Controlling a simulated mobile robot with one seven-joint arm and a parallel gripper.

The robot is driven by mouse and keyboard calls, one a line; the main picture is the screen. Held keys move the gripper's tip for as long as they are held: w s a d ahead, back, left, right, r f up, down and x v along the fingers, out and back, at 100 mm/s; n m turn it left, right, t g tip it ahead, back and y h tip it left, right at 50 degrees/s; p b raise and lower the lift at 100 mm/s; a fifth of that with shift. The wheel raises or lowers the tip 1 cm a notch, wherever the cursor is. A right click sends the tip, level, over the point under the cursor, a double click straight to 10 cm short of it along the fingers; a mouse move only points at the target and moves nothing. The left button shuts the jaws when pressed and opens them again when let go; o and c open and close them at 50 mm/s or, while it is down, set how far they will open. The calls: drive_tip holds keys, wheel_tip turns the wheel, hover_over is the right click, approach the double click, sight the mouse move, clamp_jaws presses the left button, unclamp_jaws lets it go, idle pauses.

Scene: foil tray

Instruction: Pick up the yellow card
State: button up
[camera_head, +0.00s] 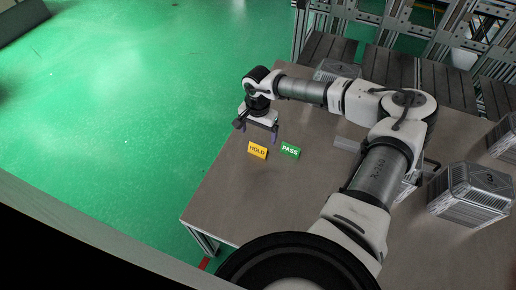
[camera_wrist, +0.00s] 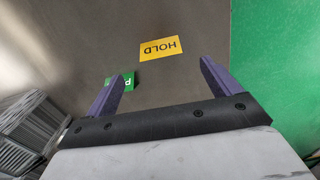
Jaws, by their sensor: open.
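In the wrist view the yellow card (camera_wrist: 160,49) lies ahead of my gripper, between the lines of the two fingers and apart from both. My gripper (camera_head: 259,134) is open and empty, above the table and just behind the card in the head view. Its two purple fingers are spread wide in the wrist view (camera_wrist: 162,88).
A green PASS card (camera_head: 290,150) stands just right of the yellow card; my left finger partly covers it in the wrist view (camera_wrist: 122,82). Foil trays (camera_head: 470,192) stand at the right. The table's left edge is close, with green floor (camera_head: 120,120) beyond.

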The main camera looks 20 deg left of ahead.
wheel_tip(320, 180, down, 8)
drive_tip(key=shift+f+p, duration=0.1)
drive_tip(key=shift+p, duration=0.7)
drive_tip(key=c, duration=1)
drive_tip(key=shift+w, duration=0.1)
drive_tip(key=shift+c, duration=0.2)
